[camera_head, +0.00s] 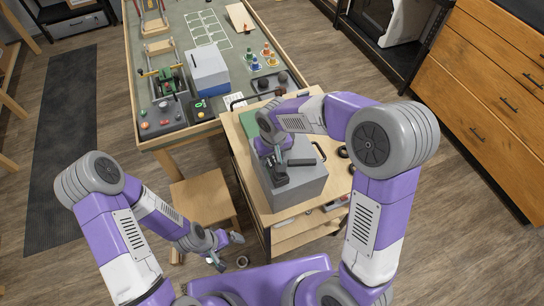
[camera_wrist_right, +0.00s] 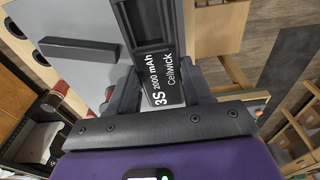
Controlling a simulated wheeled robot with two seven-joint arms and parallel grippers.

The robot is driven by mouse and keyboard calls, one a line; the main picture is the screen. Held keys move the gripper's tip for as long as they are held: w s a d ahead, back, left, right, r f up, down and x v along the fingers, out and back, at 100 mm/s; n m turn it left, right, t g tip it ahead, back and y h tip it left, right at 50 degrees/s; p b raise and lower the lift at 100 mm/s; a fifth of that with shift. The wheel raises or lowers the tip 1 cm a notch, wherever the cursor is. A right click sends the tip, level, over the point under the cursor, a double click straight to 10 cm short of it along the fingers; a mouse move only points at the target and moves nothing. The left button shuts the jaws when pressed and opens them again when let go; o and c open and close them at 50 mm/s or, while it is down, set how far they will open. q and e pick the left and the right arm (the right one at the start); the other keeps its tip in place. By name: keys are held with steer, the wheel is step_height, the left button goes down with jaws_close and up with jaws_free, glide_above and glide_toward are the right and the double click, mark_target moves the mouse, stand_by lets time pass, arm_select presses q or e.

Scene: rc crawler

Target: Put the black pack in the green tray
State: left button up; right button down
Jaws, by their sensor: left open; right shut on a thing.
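My right gripper (camera_wrist_right: 163,95) is shut on the black pack (camera_wrist_right: 162,60), whose label reads "3S 2000 mAh Cellwick". In the head view the right gripper (camera_head: 274,170) is over the left part of a grey box (camera_head: 300,185); I cannot tell whether the pack touches the box. A green surface (camera_head: 249,122), which may be the green tray, shows behind the box on the small wooden table, mostly hidden by the box and my right arm. My left gripper (camera_head: 228,251) is open and empty, low beside a wooden stool.
A dark bar (camera_head: 301,158) lies on the grey box's top. Black wheels (camera_head: 345,153) are on the small table at right. The wooden stool (camera_head: 203,200) stands at left. A larger workbench behind holds a blue-and-white box (camera_head: 208,72), a control panel (camera_head: 160,120) and coloured pieces.

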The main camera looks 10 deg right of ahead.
steer(key=shift+f, duration=0.35)
steer(key=shift+f, duration=0.15)
steer(key=shift+c, duration=2.4)
jaws_free()
